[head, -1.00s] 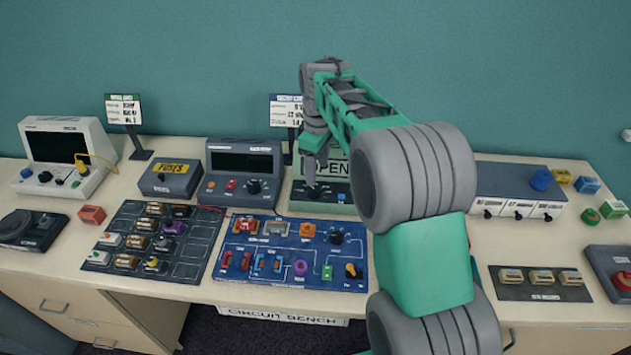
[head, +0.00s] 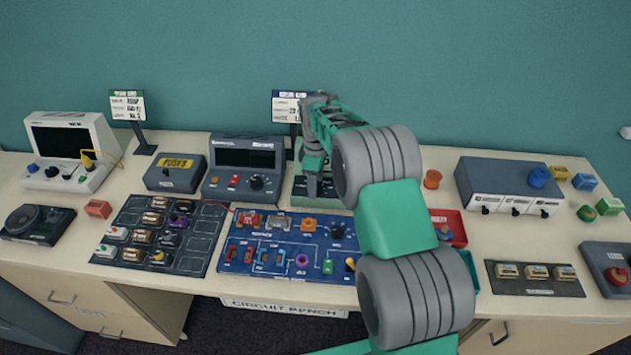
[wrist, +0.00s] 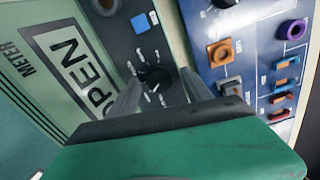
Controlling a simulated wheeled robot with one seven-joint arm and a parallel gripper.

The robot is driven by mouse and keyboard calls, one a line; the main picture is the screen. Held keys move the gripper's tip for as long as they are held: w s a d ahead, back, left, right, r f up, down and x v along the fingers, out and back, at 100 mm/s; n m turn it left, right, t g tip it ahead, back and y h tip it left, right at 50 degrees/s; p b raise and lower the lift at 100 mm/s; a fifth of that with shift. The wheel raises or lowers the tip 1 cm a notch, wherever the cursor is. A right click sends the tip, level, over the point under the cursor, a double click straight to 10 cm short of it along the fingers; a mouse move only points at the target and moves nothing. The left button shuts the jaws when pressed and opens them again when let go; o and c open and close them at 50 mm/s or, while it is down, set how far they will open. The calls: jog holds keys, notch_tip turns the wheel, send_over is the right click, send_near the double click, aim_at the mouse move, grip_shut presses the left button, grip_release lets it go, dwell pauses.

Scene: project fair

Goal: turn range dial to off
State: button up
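The green meter (wrist: 72,48) has a screen reading OPEN and a dark panel. On that panel is a round black dial (wrist: 157,78) with white marks around it, which I take to be the range dial. In the wrist view my gripper (wrist: 160,77) has its two grey fingers apart, one on each side of the dial, close to its edge. I cannot tell if they touch it. In the head view my gripper (head: 312,192) points down over the meter's front panel and hides the dial. The meter (head: 299,191) is partly covered by my arm.
A blue circuit board (head: 290,228) lies in front of the meter. A grey device (head: 243,165) with a dark screen stands to its left. A red tray (head: 455,226) and a grey switch box (head: 508,185) are to the right. A sign (head: 287,108) stands behind.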

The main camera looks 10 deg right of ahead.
grip_shut()
dwell(0.4)
jog(key=shift+m, duration=0.3)
jog(key=shift+m+b, duration=1)
jog(key=shift+m, duration=0.2)
jog(key=shift+m+b, duration=0.65)
jog(key=shift+m, duration=1.25)
jog(key=shift+r, duration=0.1)
jog(key=shift+o, duration=0.2)
grip_release()
